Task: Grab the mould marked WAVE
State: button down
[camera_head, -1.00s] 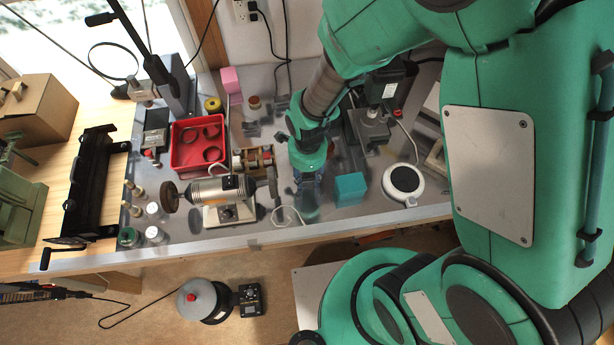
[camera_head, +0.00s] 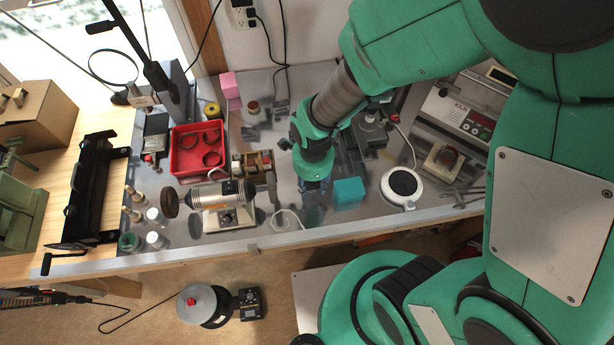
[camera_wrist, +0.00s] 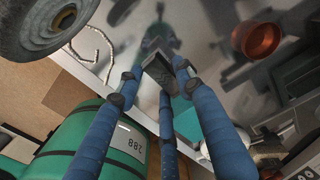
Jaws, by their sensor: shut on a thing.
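My gripper (camera_head: 312,187) is over the front part of the metal bench, just left of a teal cube (camera_head: 348,194). In the wrist view, the blue fingers of my gripper (camera_wrist: 157,80) are closed on a small dark grey block (camera_wrist: 159,70), which sits tilted between the tips. I take this block to be the mould, but no WAVE marking is legible on it. The block is hidden in the head view. The bench surface around the fingertips is partly in shadow.
A silver bench motor (camera_head: 222,194) stands to the left, with a coiled white cord beside my gripper. A white round device (camera_head: 402,187) is to the right of the cube. A red tray (camera_head: 198,147) lies further left. The bench's front edge (camera_head: 300,237) is close.

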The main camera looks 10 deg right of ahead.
jog(key=s+d, duration=0.1)
jog(key=s, duration=0.3)
jog(key=s+d, duration=0.1)
jog(key=s, duration=0.2)
jog(key=s+d+r+p, duration=0.1)
jog(key=s, duration=0.3)
jog(key=shift+s+d+r, duration=0.1)
jog(key=shift+s+d, duration=0.25)
jog(key=shift+r, duration=0.1)
